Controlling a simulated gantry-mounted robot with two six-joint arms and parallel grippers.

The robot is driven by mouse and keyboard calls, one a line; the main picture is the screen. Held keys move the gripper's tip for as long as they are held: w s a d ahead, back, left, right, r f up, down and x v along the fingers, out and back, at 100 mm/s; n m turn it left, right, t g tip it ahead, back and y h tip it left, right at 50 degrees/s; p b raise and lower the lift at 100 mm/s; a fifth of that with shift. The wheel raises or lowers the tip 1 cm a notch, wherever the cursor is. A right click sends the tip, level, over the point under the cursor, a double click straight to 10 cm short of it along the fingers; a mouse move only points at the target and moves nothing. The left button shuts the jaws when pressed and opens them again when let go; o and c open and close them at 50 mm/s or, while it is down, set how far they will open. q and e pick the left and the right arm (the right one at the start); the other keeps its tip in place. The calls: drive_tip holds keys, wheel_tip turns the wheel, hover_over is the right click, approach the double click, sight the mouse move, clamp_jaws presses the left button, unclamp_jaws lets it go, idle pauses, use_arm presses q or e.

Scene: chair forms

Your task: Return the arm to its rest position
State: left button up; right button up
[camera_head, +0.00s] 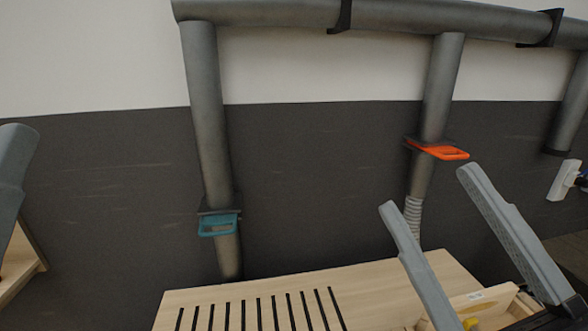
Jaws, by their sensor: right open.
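My right gripper (428,188) comes in from the lower right. Its two long grey fingers point up and to the left and stand well apart. The gap between the fingertips is empty. Parts of the wooden table and of a wooden box below are hidden behind the fingers.
A wooden table (270,285) with black slots lies below. A wooden box (478,297) with something yellow in it is close behind the right fingers. Grey ducts (208,120) carry a teal slide gate (219,225) and an orange one (440,151).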

drive_tip(key=s+d+r+m+t+h, duration=0.2)
drive_tip(key=d+r+m+t+h, duration=0.35)
drive_tip(key=m+h, duration=0.55)
wheel_tip(320, 180, up, 34)
drive_tip(key=g+y+p, duration=0.1)
drive_tip(key=p, duration=3.4)
drive_tip(key=shift+w+d+r+y, duration=0.15)
drive_tip(key=shift+d+r+y, duration=0.05)
drive_tip(key=shift+d+y, duration=0.2)
